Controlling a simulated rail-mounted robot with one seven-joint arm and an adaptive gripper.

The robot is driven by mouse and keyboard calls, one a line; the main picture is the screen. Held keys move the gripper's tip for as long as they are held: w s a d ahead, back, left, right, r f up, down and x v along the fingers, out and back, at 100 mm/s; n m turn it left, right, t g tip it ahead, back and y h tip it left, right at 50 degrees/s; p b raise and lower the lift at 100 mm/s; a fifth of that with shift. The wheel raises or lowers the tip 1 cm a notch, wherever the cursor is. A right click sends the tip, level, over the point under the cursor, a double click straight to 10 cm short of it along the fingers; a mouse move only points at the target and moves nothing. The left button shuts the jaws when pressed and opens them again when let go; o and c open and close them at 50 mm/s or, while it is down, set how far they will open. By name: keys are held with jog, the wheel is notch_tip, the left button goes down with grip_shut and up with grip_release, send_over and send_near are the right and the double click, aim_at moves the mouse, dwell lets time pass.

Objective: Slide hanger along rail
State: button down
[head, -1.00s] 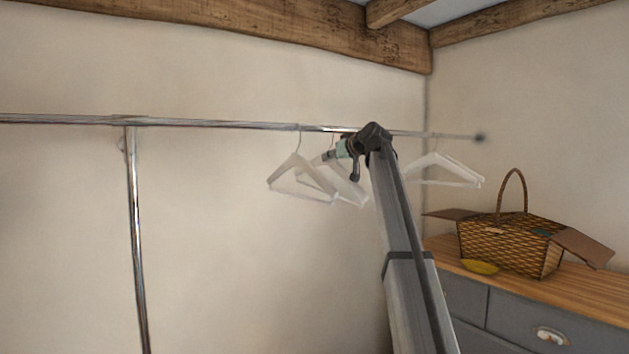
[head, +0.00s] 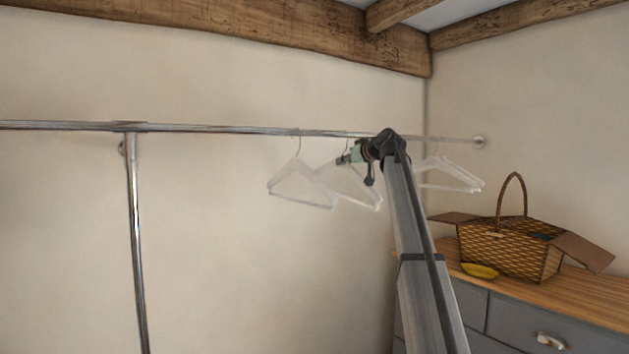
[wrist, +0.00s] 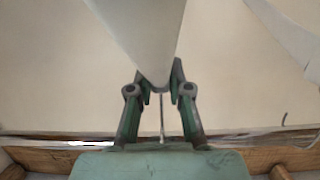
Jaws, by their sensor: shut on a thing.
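The metal rail (head: 220,129) runs across the wall in the head view. Three white hangers show on it: a left one (head: 302,202), a middle one (head: 362,201) and a right one (head: 452,187) beyond my arm. My gripper (head: 345,158) is at the top of the middle hanger, just below the rail, and is shut on it. In the wrist view my gripper's fingers (wrist: 161,85) close around the neck of this white hanger (wrist: 140,35), with its thin hook between them. My arm hides part of the right hanger.
A vertical metal post (head: 136,230) meets the rail at the left. A grey dresser with a wooden top (head: 590,288) stands at the right, bearing a wicker basket (head: 505,248) and a yellow object (head: 480,271). The rail left of the hangers is free.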

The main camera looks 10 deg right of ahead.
jog(key=shift+w+d+r, duration=0.1)
jog(key=shift+w+d, duration=0.05)
jog(key=shift+d, duration=0.15)
jog(key=d+p, duration=0.1)
jog(key=p, duration=0.1)
jog(key=w+d+p, duration=0.1)
jog(key=d+p, duration=0.1)
jog(key=w+d+p, duration=0.1)
jog(key=d+p, duration=0.1)
jog(key=shift+w+d, duration=0.2)
jog(key=shift+w, duration=0.05)
dwell(0.6)
jog(key=c, duration=1)
grip_release()
jog(key=shift+c, duration=0.6)
jog(key=shift+s, duration=0.1)
